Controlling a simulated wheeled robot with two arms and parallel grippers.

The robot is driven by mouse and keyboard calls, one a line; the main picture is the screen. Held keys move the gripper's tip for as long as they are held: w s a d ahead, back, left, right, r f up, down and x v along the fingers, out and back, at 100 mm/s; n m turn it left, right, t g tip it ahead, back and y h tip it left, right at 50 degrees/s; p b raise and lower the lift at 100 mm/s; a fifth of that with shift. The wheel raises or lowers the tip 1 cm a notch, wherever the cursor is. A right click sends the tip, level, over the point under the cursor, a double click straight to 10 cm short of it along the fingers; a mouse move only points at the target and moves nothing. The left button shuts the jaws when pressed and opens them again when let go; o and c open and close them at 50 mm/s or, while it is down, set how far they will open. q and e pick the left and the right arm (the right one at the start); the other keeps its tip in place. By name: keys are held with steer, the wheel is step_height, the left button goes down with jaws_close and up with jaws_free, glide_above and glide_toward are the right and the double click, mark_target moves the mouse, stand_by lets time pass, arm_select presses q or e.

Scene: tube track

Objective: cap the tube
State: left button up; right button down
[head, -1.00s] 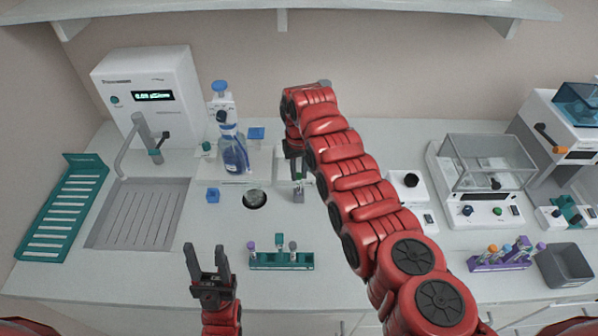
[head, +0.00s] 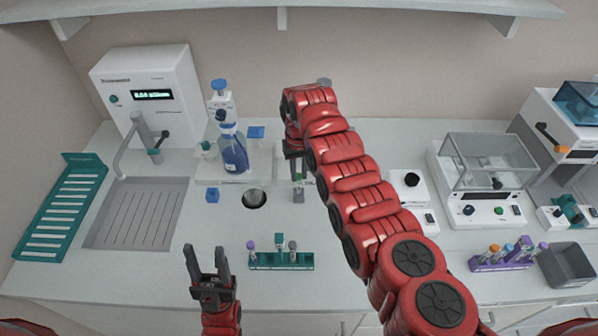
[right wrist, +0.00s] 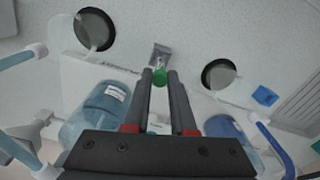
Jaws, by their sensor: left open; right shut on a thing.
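My right gripper (right wrist: 160,73) is shut on a green cap (right wrist: 160,79). It is over the dispensing station at the back middle. Just beyond the cap in the right wrist view is a small grey holder (right wrist: 160,54), also in the head view (head: 299,196). The cap lines up with it there, but I cannot tell whether it touches a tube; no tube is clear in the holder. The right arm partly hides this spot in the head view. My left gripper (head: 207,254) is open and empty, low over the front of the counter.
A green rack (head: 281,262) with several tubes stands front middle. A blue bottle (head: 234,155) and a round opening (head: 254,198) lie left of the right gripper. A sink (head: 136,215) is left; a balance (head: 487,170) and purple rack (head: 503,262) are right.

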steer(key=shift+f, duration=0.1)
steer(key=c, duration=0.7)
jaws_free()
steer(key=shift+w+r+b, duration=0.1)
steer(key=shift+r+b, duration=0.25)
steer(key=shift+r, duration=0.1)
step_height(320, 180, up, 17)
steer(key=shift+f+p, duration=0.2)
steer(key=shift+p, duration=1.05)
